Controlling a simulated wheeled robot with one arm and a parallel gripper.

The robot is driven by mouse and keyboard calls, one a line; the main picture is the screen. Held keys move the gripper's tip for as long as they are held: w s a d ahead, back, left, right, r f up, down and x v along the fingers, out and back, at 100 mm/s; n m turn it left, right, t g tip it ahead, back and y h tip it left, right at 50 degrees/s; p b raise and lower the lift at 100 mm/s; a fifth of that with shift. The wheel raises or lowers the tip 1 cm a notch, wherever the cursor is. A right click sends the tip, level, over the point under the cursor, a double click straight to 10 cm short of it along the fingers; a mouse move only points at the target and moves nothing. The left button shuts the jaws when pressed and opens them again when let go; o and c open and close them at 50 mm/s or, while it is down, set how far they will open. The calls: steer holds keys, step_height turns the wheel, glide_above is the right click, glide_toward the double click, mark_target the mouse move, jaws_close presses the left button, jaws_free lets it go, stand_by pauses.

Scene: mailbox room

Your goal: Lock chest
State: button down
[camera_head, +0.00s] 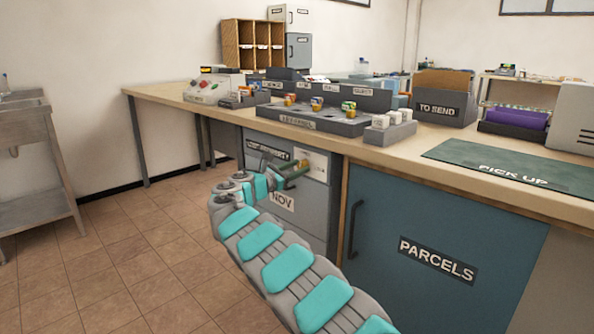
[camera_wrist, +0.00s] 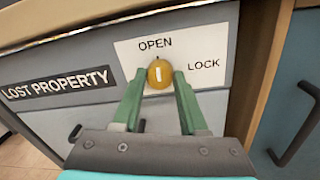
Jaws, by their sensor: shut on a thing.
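The lost property drawer (camera_wrist: 200,20) is grey and shows closed under the counter, with a black "LOST PROPERTY" label (camera_wrist: 60,88). A white plate marked "OPEN" and "LOCK" (camera_wrist: 205,45) is on its front. A round yellow lock knob (camera_wrist: 160,73) sits on the plate, its white slot upright and pointing at "OPEN". My gripper (camera_wrist: 159,80) is shut on the knob, one green finger on each side. In the head view my gripper (camera_head: 294,171) reaches the drawer front (camera_head: 318,170), and the arm hides part of it.
A "NOV" drawer (camera_head: 283,202) is below. A blue "PARCELS" door (camera_head: 430,265) with a dark handle (camera_head: 355,228) is to the right. Tiled floor (camera_head: 130,260) at left is free.

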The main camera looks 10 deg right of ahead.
steer(key=m+b, duration=0.3)
steer(key=m, duration=0.3)
steer(key=m+b, duration=0.3)
steer(key=m, duration=0.2)
steer(key=m+h+b, duration=0.1)
steer(key=m+b, duration=0.2)
steer(key=m, duration=0.3)
steer(key=shift+f+m+g, duration=0.3)
stand_by(0.4)
steer(key=shift+c, duration=2.2)
jaws_free()
steer(key=shift+r, duration=0.1)
steer(key=v, duration=0.8)
steer(key=shift+w, duration=0.1)
